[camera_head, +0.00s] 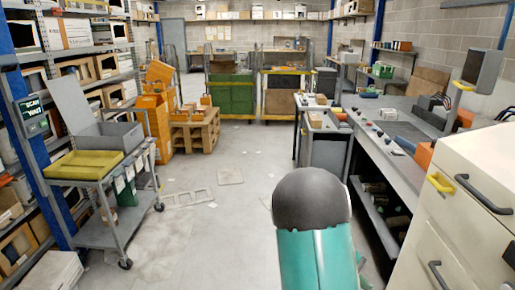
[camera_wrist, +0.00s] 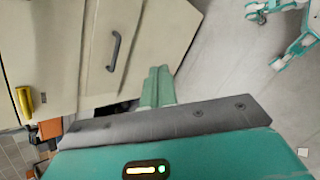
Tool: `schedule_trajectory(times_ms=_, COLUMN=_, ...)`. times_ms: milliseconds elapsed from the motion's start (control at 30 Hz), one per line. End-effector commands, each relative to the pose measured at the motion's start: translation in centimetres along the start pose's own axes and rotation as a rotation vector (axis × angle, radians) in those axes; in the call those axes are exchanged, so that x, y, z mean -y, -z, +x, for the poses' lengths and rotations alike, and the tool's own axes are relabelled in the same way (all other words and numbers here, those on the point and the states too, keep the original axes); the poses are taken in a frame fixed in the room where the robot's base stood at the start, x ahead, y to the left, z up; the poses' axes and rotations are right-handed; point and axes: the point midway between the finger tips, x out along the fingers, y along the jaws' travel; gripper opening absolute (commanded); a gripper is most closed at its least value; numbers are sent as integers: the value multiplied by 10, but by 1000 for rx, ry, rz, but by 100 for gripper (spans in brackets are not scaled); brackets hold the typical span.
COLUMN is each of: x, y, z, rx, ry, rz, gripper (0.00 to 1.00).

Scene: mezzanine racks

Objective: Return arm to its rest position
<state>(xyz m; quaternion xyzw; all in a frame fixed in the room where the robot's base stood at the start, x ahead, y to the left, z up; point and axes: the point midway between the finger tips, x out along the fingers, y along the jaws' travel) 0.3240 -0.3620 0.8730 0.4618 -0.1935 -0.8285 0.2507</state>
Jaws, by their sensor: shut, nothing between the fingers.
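My gripper (camera_wrist: 158,72) shows in the wrist view as two teal fingers pressed together beyond a dark grey bar, with nothing between them. It points toward the cream drawer cabinet (camera_wrist: 60,40), which fills the upper left of that view; whether it touches the cabinet I cannot tell. In the head view a teal link of my arm with a dark rounded cap rises at the bottom centre, and the gripper itself is not visible there. The same cream cabinet (camera_head: 470,200) stands close on the right, with dark handles and a yellow handle (camera_head: 439,183).
A grey workbench (camera_head: 392,160) with small items runs along the right. A grey cart (camera_head: 92,172) with a yellow tray (camera_head: 85,164) stands left, before loaded racks. Orange boxes and a wooden pallet stand behind it. The middle floor (camera_head: 220,235) is mostly open, with a flat grating lying on it.

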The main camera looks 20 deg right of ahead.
Motion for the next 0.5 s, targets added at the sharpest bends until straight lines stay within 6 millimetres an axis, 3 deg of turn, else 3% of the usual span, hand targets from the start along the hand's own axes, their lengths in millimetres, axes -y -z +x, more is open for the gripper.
schedule_trajectory(times_ms=33, x=3, y=-2, z=-22, rx=-50, ry=27, rz=31, gripper=0)
schedule_trajectory(times_ms=100, x=10, y=-4, z=-48, rx=-108, ry=67, rz=68, gripper=0)
schedule_trajectory(times_ms=500, x=58, y=-43, z=-190, rx=-448, ry=290, rz=210, gripper=0)
